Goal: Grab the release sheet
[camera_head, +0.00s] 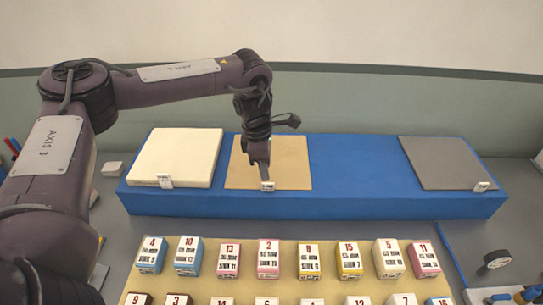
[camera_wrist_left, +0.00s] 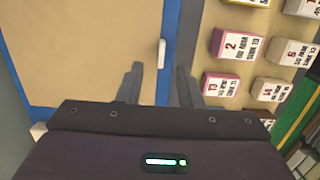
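A thin tan sheet (camera_head: 285,160), which I take to be the release sheet, lies flat in the middle of the blue platform (camera_head: 330,205). A small white tab (camera_head: 267,186) is at its front edge. My left gripper (camera_head: 262,166) points down over the sheet just behind the tab; whether it touches is unclear. In the left wrist view the tan sheet (camera_wrist_left: 110,35) and the white tab (camera_wrist_left: 162,50) lie ahead of the gripper (camera_wrist_left: 159,75). Its two dark fingers are apart with nothing visible between them. My right gripper is not in view.
A thick white slab (camera_head: 175,158) lies left of the sheet and a grey sheet (camera_head: 447,163) lies at the right end, each tabbed. In front, a beige board (camera_head: 215,285) holds rows of numbered boxes. A black round object (camera_head: 497,259) is at right. Blue platform is bare between tan and grey sheets.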

